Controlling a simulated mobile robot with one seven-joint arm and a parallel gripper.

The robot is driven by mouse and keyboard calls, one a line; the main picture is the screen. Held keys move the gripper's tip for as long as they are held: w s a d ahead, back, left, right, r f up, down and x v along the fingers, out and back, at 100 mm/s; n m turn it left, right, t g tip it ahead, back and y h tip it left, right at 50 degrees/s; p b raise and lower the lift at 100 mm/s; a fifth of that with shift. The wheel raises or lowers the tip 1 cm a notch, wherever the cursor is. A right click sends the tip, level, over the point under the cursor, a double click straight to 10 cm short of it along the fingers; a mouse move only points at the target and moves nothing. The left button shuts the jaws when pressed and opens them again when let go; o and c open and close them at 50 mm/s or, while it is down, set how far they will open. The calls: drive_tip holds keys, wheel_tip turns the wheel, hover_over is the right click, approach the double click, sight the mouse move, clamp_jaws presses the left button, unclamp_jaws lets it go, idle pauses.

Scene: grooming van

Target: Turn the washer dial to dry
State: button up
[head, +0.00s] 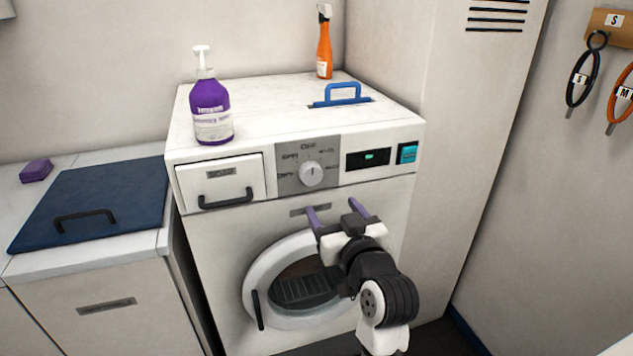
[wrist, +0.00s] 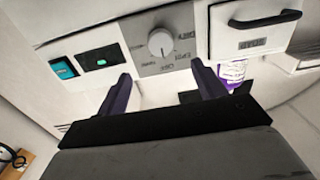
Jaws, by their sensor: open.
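The washer (head: 290,218) is a white front-loader with a grey dial panel near its top edge. The washer dial (head: 312,174) is a round pale knob among printed labels, including OFF at the top and SPIN and DRY on the left. Its mark appears to point up, towards OFF. In the wrist view the dial (wrist: 161,42) appears upside down, beyond the gap between the fingers. My gripper (head: 338,212) is open and empty, with its purple fingers in front of the washer, below the dial and apart from it.
A drawer (head: 220,182) with a black handle is left of the dial; a green display (head: 368,158) and a teal button (head: 407,153) are right. A purple pump bottle (head: 212,108), a blue handle (head: 343,93) and an orange spray bottle (head: 324,45) are on top. The round door (head: 258,275) is below.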

sight(313, 177)
drive_tip(key=p+x, duration=0.3)
drive_tip(key=x, duration=0.9)
drive_tip(key=c, duration=1)
drive_tip(key=shift+o, duration=0.2)
